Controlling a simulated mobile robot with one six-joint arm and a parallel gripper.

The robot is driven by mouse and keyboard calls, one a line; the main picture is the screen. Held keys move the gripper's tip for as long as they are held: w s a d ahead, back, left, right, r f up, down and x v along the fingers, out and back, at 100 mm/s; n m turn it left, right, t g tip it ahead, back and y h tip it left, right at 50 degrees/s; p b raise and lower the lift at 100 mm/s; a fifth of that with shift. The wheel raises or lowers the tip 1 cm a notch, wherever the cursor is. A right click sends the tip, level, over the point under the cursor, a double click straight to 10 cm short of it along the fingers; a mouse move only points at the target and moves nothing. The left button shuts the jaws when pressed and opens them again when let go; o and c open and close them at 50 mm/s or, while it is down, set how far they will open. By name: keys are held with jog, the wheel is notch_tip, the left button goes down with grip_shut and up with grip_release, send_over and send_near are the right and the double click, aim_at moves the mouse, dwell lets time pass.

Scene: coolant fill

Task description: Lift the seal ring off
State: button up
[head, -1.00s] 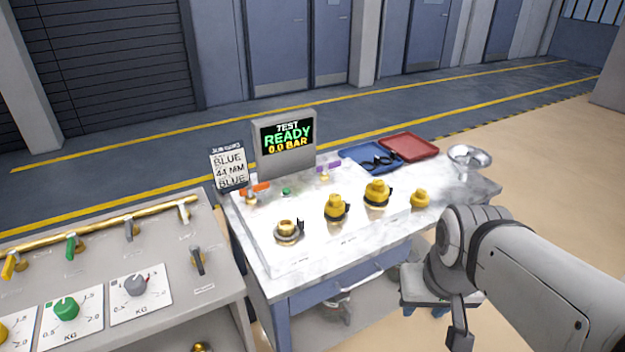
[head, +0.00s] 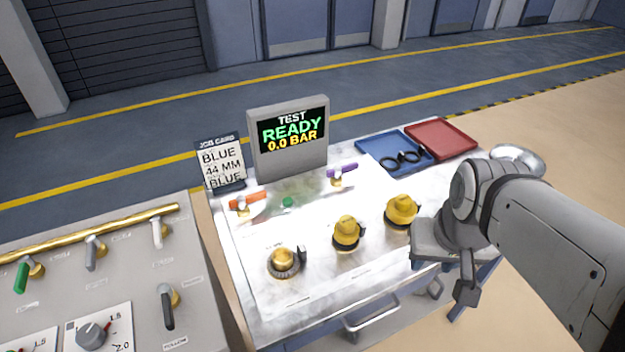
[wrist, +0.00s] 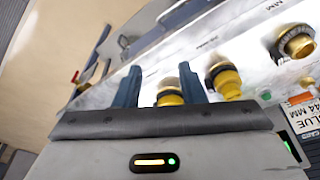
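Brass fittings stand in a row on the white bench. The left fitting (head: 284,260) is open-topped and has a dark seal ring (head: 302,254) with a small upright tab. The middle fitting (head: 347,231) and right fitting (head: 402,211) have yellow caps with dark rings around their bases. In the wrist view, my gripper (wrist: 160,78) is open, with its two blue fingers apart. A yellow fitting (wrist: 170,94) shows between and beyond them; I cannot tell its distance. A ringed fitting (wrist: 222,78) is just right of the fingers, and another (wrist: 297,42) is farther right.
A blue tray (head: 378,146) holding black loops (head: 405,158) and a red tray (head: 442,138) lie at the back right. A test screen (head: 288,140) and job card (head: 221,165) stand behind. Orange (head: 245,200) and purple (head: 342,170) handled valves stand on the bench.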

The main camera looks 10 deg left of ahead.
jog(key=shift+o, duration=0.8)
jog(key=shift+w+a, duration=0.1)
jog(key=shift+o, duration=0.2)
jog(key=w+a+r+m+g+y+p, duration=0.1)
jog(key=w+a+m+p, duration=0.2)
jog(key=a, duration=0.3)
jog(key=shift+w+a+m+g+y+p, duration=0.3)
jog(key=shift+w+a+g+y+p, duration=0.15)
jog(key=shift+w, duration=0.45)
jog(key=m+g+y+p, duration=0.25)
jog(key=m+p, duration=0.25)
jog(key=m, duration=0.3)
send_near(303, 246)
jog(key=a+f, duration=0.2)
jog(key=shift+g+h, duration=0.3)
jog(key=shift+g, duration=0.2)
jog(key=x, duration=0.6)
jog(key=shift+d+f, duration=0.3)
jog(key=shift+f, duration=0.1)
jog(key=shift+a+f, duration=0.15)
jog(key=shift+f, duration=0.15)
grip_shut()
